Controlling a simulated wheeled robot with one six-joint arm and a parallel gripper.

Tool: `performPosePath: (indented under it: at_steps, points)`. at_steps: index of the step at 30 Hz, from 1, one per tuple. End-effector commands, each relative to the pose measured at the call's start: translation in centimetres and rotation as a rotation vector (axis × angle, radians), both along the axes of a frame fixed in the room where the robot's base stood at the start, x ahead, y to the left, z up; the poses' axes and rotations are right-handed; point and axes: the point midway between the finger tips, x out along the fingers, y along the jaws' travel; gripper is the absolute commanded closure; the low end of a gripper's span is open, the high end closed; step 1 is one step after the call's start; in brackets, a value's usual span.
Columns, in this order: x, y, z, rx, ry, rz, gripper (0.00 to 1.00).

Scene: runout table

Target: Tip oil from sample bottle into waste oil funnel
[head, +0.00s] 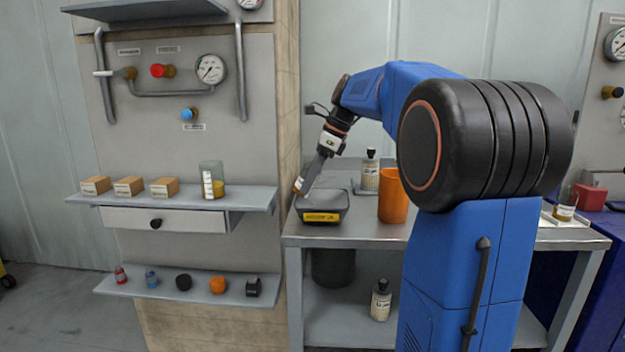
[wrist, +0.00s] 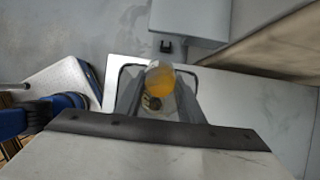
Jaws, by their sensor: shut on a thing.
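My gripper (head: 304,184) reaches down and to the left over the near left part of the steel table, shut on the sample bottle (head: 298,185). Only a small amber and pale part of the bottle shows in the head view. In the wrist view the clear bottle (wrist: 160,76), with amber oil in it, sits between the two grey fingers. The black waste oil funnel (head: 322,202), a wide tray-like vessel with a yellow label, stands on the table just below the gripper. I cannot tell whether any oil is flowing.
An orange cup (head: 393,196) stands right of the funnel, with a labelled bottle (head: 370,170) behind it. A wall panel shelf (head: 180,198) at left carries boxes and a beaker. A small amber jar (head: 565,206) stands at the table's right end. My arm hides the table's middle.

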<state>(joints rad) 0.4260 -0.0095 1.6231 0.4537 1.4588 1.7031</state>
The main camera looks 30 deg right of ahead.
Motion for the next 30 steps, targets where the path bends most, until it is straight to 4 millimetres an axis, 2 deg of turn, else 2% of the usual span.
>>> performPosePath:
  at_steps: [6, 21, 30]
  points:
    - [0.2, 0.3, -0.3, 0.153, -0.101, -0.005, 0.87]
    - [0.6, 0.8, 0.5, 0.504, -0.338, -0.005, 0.87]
    - [0.7, 1.0, 0.8, 0.639, -0.430, -0.002, 0.87]
